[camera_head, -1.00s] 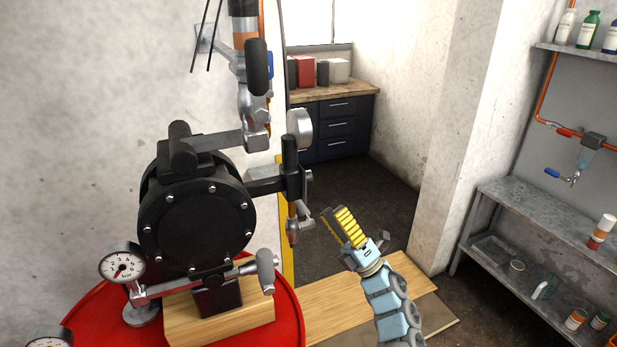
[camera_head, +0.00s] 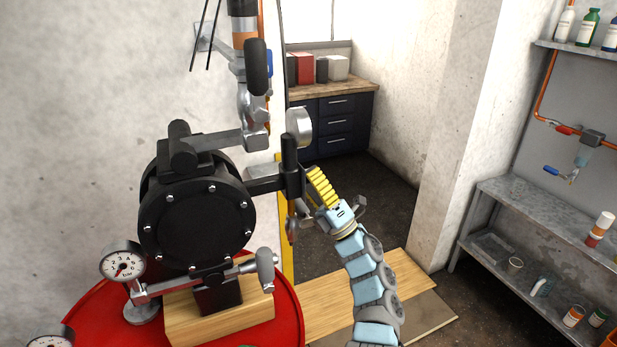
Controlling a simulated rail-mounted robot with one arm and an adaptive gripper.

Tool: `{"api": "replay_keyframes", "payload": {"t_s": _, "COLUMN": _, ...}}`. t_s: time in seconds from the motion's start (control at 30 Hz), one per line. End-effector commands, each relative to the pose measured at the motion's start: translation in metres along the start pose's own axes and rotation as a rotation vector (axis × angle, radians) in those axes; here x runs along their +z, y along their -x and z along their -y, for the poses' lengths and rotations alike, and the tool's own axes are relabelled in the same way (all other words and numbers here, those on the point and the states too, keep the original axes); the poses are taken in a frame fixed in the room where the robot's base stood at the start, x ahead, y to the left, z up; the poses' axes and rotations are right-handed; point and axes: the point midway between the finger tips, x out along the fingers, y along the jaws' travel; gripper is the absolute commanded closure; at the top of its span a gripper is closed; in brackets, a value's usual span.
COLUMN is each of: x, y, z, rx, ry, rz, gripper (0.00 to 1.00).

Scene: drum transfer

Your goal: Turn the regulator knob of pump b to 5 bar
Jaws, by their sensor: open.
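A black round pump (camera_head: 195,220) is mounted on a wooden block (camera_head: 220,318); no label shows whether it is pump b. A black upright fitting (camera_head: 289,165) sits at the end of its right side pipe, with a silver gauge (camera_head: 299,127) edge-on above, its dial hidden. A dial gauge marked in bar (camera_head: 122,263) is at the pump's lower left, its red needle pointing low left, near the low end. I cannot tell for certain which part is the regulator knob. My gripper (camera_head: 318,187), with yellow ridged fingers, is open just right of the upright fitting; contact cannot be told.
A red drum (camera_head: 90,312) is under the wooden block. A valve with a dark handle (camera_head: 257,67) hangs above. A metal shelf rack (camera_head: 545,215) stands at right. A dark cabinet (camera_head: 335,125) stands behind.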

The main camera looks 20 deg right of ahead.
Motion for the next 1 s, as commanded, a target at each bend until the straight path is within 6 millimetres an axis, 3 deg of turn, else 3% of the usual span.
{"api": "replay_keyframes", "payload": {"t_s": 0.03, "x": 0.0001, "y": 0.0001, "z": -0.0001, "rx": 0.0, "ry": 0.0, "rz": 0.0, "gripper": 0.39}}
{"api": "replay_keyframes", "payload": {"t_s": 0.2, "x": 0.0002, "y": 0.0001, "z": -0.0002, "rx": 0.0, "ry": 0.0, "rz": 0.0, "gripper": 0.87}}
{"api": "replay_keyframes", "payload": {"t_s": 0.27, "x": 0.0002, "y": 0.0, "z": -0.0003, "rx": 0.001, "ry": 0.0, "rz": 0.0, "gripper": 1.0}}
{"api": "replay_keyframes", "payload": {"t_s": 1.0, "x": 0.0, "y": -0.0044, "z": -0.0047, "rx": -0.104, "ry": -0.039, "rz": -0.009, "gripper": 1.0}}
